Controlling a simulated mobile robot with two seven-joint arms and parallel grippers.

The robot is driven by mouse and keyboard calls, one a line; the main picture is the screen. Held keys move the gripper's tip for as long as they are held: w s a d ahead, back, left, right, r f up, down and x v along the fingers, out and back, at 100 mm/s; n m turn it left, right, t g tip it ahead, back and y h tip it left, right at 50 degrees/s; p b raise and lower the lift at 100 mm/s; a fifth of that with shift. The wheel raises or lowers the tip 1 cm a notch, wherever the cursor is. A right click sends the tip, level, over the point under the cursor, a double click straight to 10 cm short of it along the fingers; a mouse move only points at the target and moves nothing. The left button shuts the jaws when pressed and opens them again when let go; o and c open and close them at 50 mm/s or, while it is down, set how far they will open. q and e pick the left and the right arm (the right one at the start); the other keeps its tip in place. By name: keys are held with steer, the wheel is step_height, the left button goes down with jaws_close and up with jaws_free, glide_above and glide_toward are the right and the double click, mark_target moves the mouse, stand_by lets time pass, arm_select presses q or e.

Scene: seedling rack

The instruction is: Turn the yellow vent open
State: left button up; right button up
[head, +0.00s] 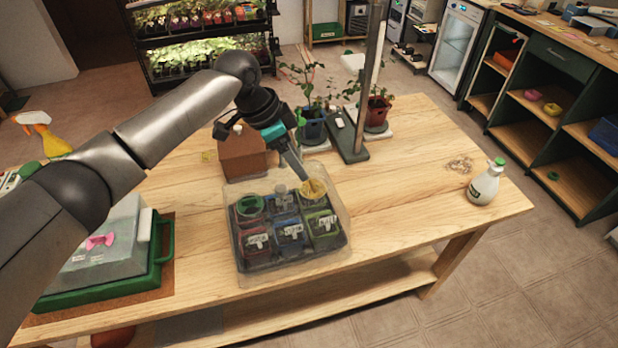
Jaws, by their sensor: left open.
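The yellow vent (314,188) is a round piece at the back right of a clear lid (236,256). The lid covers a dark tray of small labelled pots in red, blue and green. A green round vent (249,206) sits at the lid's back left. My left gripper (305,178) reaches down from the upper left, with its fingertips right at the yellow vent. It is open; I cannot tell whether the fingers touch the vent, and they hide part of its back left. My right gripper is not in view.
A brown wooden box (240,155) stands behind the tray. Potted plants (311,124) and a dark post on a base (349,140) stand further back. A green tray with a grey lid (100,245) is at left.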

mark_target(312, 183)
arm_select(q)
steer(key=x, duration=0.6)
steer(key=shift+d+f+b, duration=0.1)
steer(key=shift+f+b, duration=0.15)
steer(key=shift+b, duration=0.1)
steer(key=shift+w+d+f, duration=0.15)
steer(key=shift+d+f, duration=0.1)
steer(key=shift+f, duration=0.35)
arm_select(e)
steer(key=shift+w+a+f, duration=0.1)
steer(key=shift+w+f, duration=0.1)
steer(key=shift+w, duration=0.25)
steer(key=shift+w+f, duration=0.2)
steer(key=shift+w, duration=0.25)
arm_select(q)
jaws_close()
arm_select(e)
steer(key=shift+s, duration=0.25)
